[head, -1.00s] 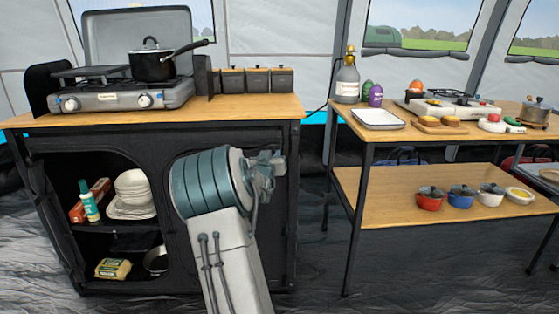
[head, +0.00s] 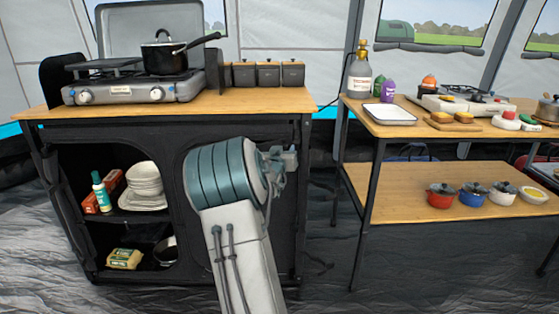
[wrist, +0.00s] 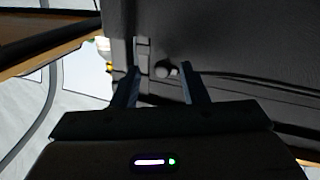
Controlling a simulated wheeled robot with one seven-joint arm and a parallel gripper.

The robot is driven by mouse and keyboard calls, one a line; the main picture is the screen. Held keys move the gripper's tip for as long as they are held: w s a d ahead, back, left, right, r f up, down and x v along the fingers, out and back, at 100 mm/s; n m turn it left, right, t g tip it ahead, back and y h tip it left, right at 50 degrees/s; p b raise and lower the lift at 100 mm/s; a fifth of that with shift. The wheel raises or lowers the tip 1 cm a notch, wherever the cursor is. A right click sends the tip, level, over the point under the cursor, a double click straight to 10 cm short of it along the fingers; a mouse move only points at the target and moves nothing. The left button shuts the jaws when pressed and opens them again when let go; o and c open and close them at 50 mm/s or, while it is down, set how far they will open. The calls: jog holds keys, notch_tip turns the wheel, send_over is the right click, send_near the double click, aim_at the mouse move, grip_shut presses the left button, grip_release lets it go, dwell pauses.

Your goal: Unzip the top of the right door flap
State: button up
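The black fabric cabinet (head: 75,140) stands at the left under a wooden top. Its right door flap (head: 186,250) covers the right compartment and is mostly hidden behind my arm. My gripper (head: 284,165) is near the upper right of this flap, with its fingers hard to make out in the head view. In the wrist view my gripper (wrist: 158,82) is open, its two fingers apart and pointing at dark fabric (wrist: 235,45). A small grey knob-like piece (wrist: 163,70), possibly the zip pull, shows between the fingertips. I cannot tell whether they touch it.
A stove (head: 130,88) with a black pot (head: 165,58) and several dark canisters (head: 268,73) stand on the cabinet top (head: 240,105). The left compartment is open, with bowls (head: 145,180) inside. A two-shelf table (head: 400,180) stands at the right. Floor shows between them.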

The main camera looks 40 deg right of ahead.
jog(key=p+v, duration=0.3)
jog(key=v, duration=1)
jog(key=s+a+r+n+y+p, duration=0.1)
jog(key=a+r+n+y+p, duration=0.1)
jog(key=a+r+y+p, duration=0.65)
jog(key=s+a+r+n+y+p, duration=0.1)
jog(key=a+r+n+y+p, duration=0.25)
jog(key=a+r+p, duration=0.85)
jog(key=s+a+r+n+g+y+p, duration=0.1)
jog(key=s+a+r+n+g+p, duration=0.1)
jog(key=s+a+p, duration=0.4)
jog(key=s+a+r+n+g+y+p, duration=0.1)
jog(key=s+a+r+g+p, duration=0.4)
jog(key=s+a, duration=0.4)
jog(key=s+r+p, duration=0.1)
jog(key=s, duration=0.4)
jog(key=shift+r+n+g+y+p, duration=0.15)
jog(key=shift+n+g+y+p, duration=0.15)
jog(key=shift+n+y+p, duration=0.1)
jog(key=shift+s+a, duration=0.1)
